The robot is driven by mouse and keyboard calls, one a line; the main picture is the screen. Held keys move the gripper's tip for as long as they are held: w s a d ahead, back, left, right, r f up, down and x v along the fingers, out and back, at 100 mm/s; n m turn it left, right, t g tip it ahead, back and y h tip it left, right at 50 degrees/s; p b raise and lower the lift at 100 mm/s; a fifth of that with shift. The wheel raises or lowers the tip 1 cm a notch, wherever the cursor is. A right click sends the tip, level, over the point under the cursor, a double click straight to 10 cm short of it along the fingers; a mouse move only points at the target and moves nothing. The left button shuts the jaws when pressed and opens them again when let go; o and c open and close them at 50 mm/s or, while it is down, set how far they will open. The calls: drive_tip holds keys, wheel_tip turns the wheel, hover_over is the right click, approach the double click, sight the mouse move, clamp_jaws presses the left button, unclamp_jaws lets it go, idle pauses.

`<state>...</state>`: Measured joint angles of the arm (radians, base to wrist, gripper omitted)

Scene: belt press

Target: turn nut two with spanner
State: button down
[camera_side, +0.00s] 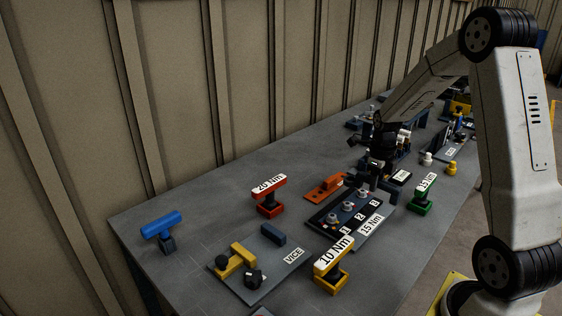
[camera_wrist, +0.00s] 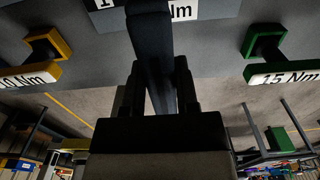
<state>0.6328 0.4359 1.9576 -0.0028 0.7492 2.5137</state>
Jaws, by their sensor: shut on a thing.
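A dark fixture plate (camera_side: 322,225) on the bench carries a row of silver nuts beside the labels 1, 2 and 3. Nut two (camera_side: 347,206) is the middle one. My gripper (camera_side: 377,182) is low over the end of the plate near label 3, to the right of nut two. In the wrist view, my gripper (camera_wrist: 157,80) is shut on a long dark bar, which looks like the spanner (camera_wrist: 150,35). The spanner's far end lies out of the wrist view, and I cannot tell whether it touches a nut.
A red 20 Nm tool (camera_side: 269,196), a yellow 10 Nm tool (camera_side: 331,268) and a green 15 Nm tool (camera_side: 423,195) stand around the plate. A vice (camera_side: 240,262) and a blue tool (camera_side: 161,228) are at left. Bench is clear between the blue and red tools.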

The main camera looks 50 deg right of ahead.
drive_tip(key=shift+f, duration=0.15)
drive_tip(key=shift+f, duration=2.5)
drive_tip(key=shift+f, duration=1.55)
idle(1.3)
drive_tip(key=shift+d, duration=0.1)
